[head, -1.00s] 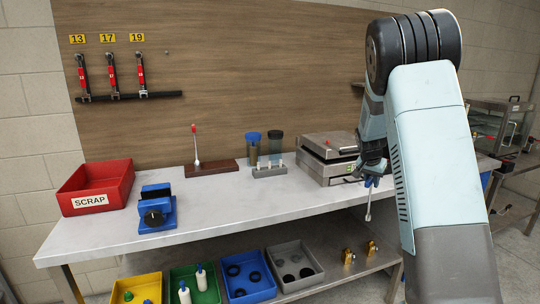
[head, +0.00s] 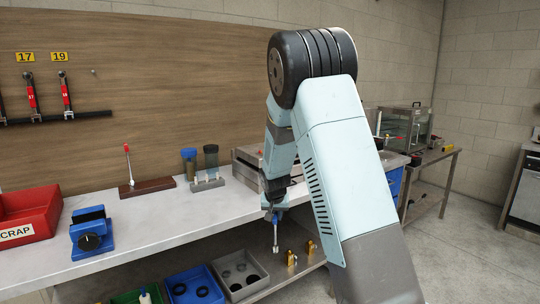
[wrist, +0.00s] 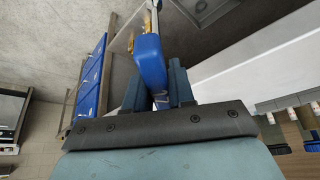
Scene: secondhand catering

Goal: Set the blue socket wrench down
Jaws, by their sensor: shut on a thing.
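The blue socket wrench (head: 275,236) hangs from my gripper (head: 272,211) in the head view, its metal shaft pointing down. It is in front of the workbench's front edge, above the lower shelf's level. In the wrist view, the blue handle (wrist: 151,62) sits between the two fingers of my gripper (wrist: 157,88), which are shut on it. The wrench's far end shows only in part there. My arm hides part of the bench's right side.
The grey workbench (head: 150,222) holds a red scrap bin (head: 30,222), a blue vise-like tool (head: 90,236), a wooden block with a red-tipped rod (head: 146,187) and a steel appliance (head: 245,172). Its middle front is clear. Bins and brass fittings (head: 292,258) occupy the lower shelf.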

